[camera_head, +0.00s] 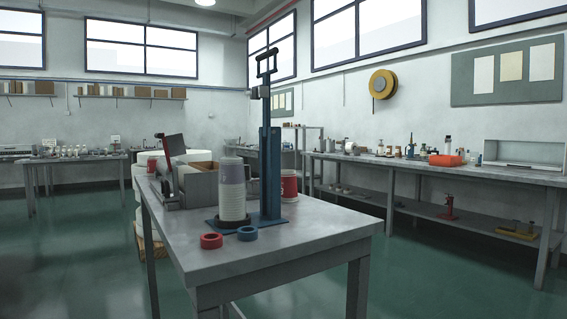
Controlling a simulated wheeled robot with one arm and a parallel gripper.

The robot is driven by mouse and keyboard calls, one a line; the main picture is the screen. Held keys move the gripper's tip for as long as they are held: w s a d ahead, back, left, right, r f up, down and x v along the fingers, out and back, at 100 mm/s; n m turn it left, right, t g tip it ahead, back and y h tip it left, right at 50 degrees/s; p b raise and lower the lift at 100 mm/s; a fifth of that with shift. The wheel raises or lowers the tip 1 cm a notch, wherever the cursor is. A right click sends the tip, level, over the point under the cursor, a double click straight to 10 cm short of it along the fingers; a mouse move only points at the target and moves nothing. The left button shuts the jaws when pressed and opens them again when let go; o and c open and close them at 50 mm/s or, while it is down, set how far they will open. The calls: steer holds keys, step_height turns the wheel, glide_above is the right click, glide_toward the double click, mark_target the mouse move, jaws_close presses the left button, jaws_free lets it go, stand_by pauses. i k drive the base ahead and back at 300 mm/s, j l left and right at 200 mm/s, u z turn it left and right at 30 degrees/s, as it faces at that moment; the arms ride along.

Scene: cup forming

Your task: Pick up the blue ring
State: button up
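The blue ring (247,234) lies flat near the front of the grey metal table (300,222), with its hole facing up. A red ring (211,241) lies just left of it. Behind the two rings stands a white ribbed cylinder with a grey upper part (232,195), on a dark round base. My gripper is not in view, so its state does not show.
A blue upright press (270,170) with a handle stands right behind the cylinder. A red and white cup-like container (289,186) is behind it. A grey machine with a box (195,180) fills the back left. The table's right side is clear.

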mark_target(248, 233)
steer(key=i+j, duration=0.1)
steer(key=j, duration=0.2)
steer(key=i+j+u, duration=0.1)
steer(key=j, duration=0.15)
steer(key=i+j, duration=0.1)
steer(key=j, duration=0.2)
steer(key=k+l+u, duration=0.2)
steer(key=l+u, duration=0.15)
steer(key=l, duration=0.2)
steer(key=k+l+u, duration=0.3)
steer(key=l, duration=0.15)
steer(key=k+l+u, duration=0.35)
steer(key=i+l+z, duration=0.1)
steer(key=k+u, duration=0.15)
steer(key=i, duration=0.05)
